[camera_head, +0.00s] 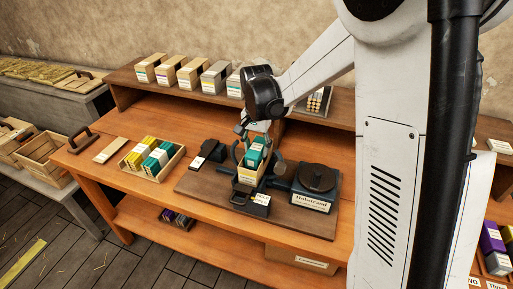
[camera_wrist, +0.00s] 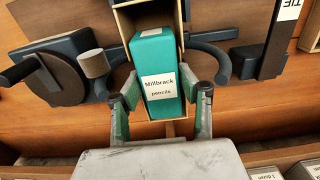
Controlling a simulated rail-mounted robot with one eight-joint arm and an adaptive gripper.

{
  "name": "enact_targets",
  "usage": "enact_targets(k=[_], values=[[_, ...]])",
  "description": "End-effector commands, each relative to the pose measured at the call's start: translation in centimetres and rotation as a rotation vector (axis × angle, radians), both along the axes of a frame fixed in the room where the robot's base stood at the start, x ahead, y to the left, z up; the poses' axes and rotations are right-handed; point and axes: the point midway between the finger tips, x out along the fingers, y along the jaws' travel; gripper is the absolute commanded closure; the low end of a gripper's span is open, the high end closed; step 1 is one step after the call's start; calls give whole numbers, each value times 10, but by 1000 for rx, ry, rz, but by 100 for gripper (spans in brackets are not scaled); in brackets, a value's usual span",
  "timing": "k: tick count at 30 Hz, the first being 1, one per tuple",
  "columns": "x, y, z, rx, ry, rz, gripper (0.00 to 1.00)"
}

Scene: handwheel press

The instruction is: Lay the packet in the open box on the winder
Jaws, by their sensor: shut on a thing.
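The packet (camera_head: 255,153) is a teal block with a white label; in the wrist view it (camera_wrist: 154,55) reads "Millbrack pencils". My gripper (camera_wrist: 158,88) is shut on it, one finger on each side. The open box (camera_head: 245,176) is tan and stands on the winder, between its dark curved arms. In the wrist view the box's walls (camera_wrist: 122,22) show on both sides of the packet's far end. The packet is at the box's mouth; I cannot tell how deep it sits or whether it touches the bottom. The winder (camera_head: 199,186) is a dark board with black fittings.
A tray (camera_head: 152,168) of yellow and teal packets lies to the left on the bench. Several closed boxes (camera_head: 188,77) line the shelf behind. Bare bench (camera_head: 108,185) lies at the front left.

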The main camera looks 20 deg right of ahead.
Motion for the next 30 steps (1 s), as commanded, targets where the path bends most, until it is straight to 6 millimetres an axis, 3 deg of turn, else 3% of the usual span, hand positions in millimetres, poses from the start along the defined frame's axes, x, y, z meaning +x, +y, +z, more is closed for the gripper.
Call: enact_targets(k=[30], values=[[-1,1,-20,0,0,0,96]])
